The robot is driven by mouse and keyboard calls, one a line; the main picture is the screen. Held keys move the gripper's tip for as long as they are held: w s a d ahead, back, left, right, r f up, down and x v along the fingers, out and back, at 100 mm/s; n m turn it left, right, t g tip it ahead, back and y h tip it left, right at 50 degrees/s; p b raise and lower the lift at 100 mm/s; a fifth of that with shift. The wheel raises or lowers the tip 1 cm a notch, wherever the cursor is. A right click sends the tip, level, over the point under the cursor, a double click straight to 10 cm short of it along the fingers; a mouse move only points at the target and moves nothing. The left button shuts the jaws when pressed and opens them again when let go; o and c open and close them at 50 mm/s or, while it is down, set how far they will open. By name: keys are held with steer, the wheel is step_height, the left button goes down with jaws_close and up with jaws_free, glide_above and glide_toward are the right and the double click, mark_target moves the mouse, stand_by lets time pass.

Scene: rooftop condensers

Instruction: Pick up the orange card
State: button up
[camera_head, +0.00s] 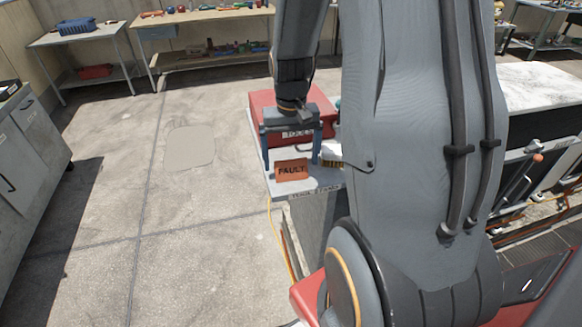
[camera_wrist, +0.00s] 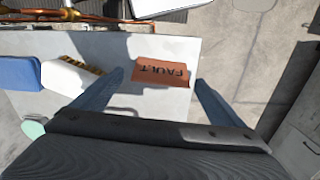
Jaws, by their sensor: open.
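The orange card (camera_head: 292,170) reads "FAULT" and lies on a light grey stand top near its front edge. It also shows whole in the wrist view (camera_wrist: 160,74), just beyond the fingertips and between their lines. My gripper (camera_head: 291,163) is open and empty above the stand, pointing down, with one blue finger on each side of the card in the head view. In the wrist view the two fingers of my gripper (camera_wrist: 158,78) are spread wider than the card. I cannot tell how high the fingertips are above the top.
A red box (camera_head: 262,101) sits behind the card on the stand (camera_head: 318,184). My arm hides the stand's right part. Workbenches (camera_head: 205,15) line the back; the left floor is clear.

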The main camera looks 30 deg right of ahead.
steer(key=shift+a+f, duration=0.1)
steer(key=shift+f, duration=0.7)
steer(key=c, duration=1.1)
steer(key=shift+r, duration=0.1)
steer(key=shift+c, duration=0.2)
